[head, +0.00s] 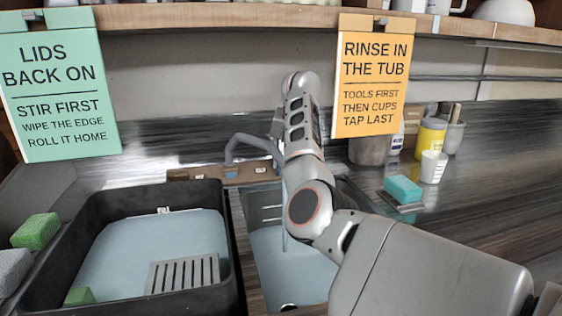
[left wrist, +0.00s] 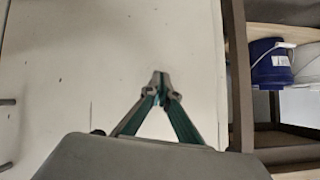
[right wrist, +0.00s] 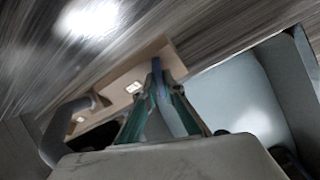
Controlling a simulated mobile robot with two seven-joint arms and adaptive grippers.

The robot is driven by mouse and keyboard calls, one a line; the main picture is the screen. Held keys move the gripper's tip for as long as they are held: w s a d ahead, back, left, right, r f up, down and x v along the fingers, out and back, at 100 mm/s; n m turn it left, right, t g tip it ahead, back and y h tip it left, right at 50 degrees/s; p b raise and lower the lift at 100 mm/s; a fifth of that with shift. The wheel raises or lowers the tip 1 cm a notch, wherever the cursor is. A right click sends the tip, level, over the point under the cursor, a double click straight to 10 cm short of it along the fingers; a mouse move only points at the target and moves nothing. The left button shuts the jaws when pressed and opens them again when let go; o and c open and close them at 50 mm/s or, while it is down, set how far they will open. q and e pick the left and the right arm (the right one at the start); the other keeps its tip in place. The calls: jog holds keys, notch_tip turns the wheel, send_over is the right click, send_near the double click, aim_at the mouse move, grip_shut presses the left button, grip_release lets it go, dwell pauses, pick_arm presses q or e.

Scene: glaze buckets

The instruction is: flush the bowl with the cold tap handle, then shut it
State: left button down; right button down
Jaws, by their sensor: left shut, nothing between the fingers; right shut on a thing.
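The sink bowl (head: 265,245) is right of the black tub, partly hidden behind my right arm. A grey arched tap spout (head: 235,145) rises behind it from a brown tap base (head: 215,173); a thin pale vertical line below it looks like a water stream. In the right wrist view, my right gripper (right wrist: 160,85) is shut on a blue upright handle (right wrist: 157,68) at the tap base, beside the grey spout (right wrist: 62,128). That gripper is hidden in the head view. My left gripper (left wrist: 159,78) is shut and empty before a pale surface, away from the sink.
A black tub (head: 232,285) with pale liquid and a slotted grate stands left of the bowl. A teal sponge (head: 403,189), white cup (head: 432,168) and yellow container (head: 430,138) stand on the right counter. A blue bucket (left wrist: 270,62) sits on a shelf.

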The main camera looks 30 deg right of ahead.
jog(key=shift+f+m+t+y, duration=0.15)
jog(key=shift+m+t+y, duration=0.2)
jog(key=shift+m, duration=1.75)
jog(key=c, duration=2.1)
grip_release()
jog(key=shift+c, duration=0.2)
jog(key=v, duration=1.2)
jog(key=shift+s, duration=0.1)
